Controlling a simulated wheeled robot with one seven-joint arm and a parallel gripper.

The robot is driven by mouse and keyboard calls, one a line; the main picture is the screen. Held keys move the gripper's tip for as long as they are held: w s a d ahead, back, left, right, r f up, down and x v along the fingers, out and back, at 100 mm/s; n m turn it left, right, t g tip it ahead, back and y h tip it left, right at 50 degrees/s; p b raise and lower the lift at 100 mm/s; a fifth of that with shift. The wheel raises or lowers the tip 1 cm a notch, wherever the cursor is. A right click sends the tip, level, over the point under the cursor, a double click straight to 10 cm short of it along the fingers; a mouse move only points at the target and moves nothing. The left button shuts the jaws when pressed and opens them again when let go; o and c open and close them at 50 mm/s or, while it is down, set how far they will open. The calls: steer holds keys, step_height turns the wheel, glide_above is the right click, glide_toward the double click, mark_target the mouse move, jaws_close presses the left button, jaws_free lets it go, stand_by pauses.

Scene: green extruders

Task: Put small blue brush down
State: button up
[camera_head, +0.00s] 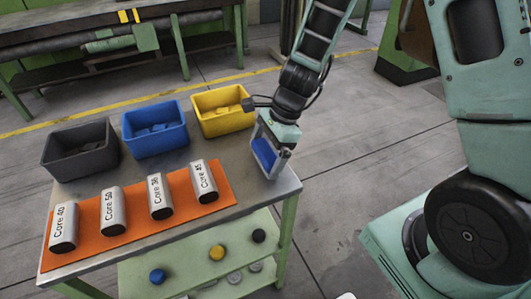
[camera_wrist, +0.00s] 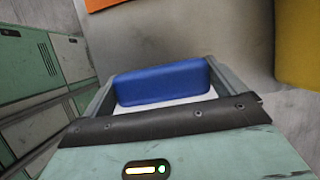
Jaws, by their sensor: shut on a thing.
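My gripper (camera_head: 270,158) is at the right end of the grey table (camera_head: 262,190), pointing down. It is shut on a small blue brush (camera_head: 264,151). In the wrist view the brush (camera_wrist: 162,82) shows as a blue block lying between the two fingers of my gripper (camera_wrist: 158,88), with a pale white surface below it. The brush looks close to the tabletop, near its right edge. I cannot tell whether it touches the table.
A grey bin (camera_head: 80,150), a blue bin (camera_head: 155,128) and a yellow bin (camera_head: 222,110) stand along the table's back. Bare tabletop lies between the mat and my gripper. A lower shelf (camera_head: 195,262) holds round pieces.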

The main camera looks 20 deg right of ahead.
steer(key=o, duration=0.7)
steer(key=shift+f, duration=0.1)
steer(key=shift+c, duration=0.2)
steer(key=shift+r, duration=0.3)
steer(key=p+v, duration=0.2)
steer(key=v, duration=0.9)
steer(key=s+a+r+n+h, duration=0.2)
steer(key=s+a+n, duration=0.3)
steer(key=s+n, duration=0.5)
steer(key=s+a+r+n+h, duration=0.2)
steer(key=s+a+n, duration=0.3)
steer(key=s+n, duration=0.5)
steer(key=r+n, duration=0.1)
steer(key=n, duration=0.4)
steer(key=shift+a+r+n, duration=0.2)
steer(key=shift+a+n, duration=0.05)
steer(key=shift+n, duration=0.15)
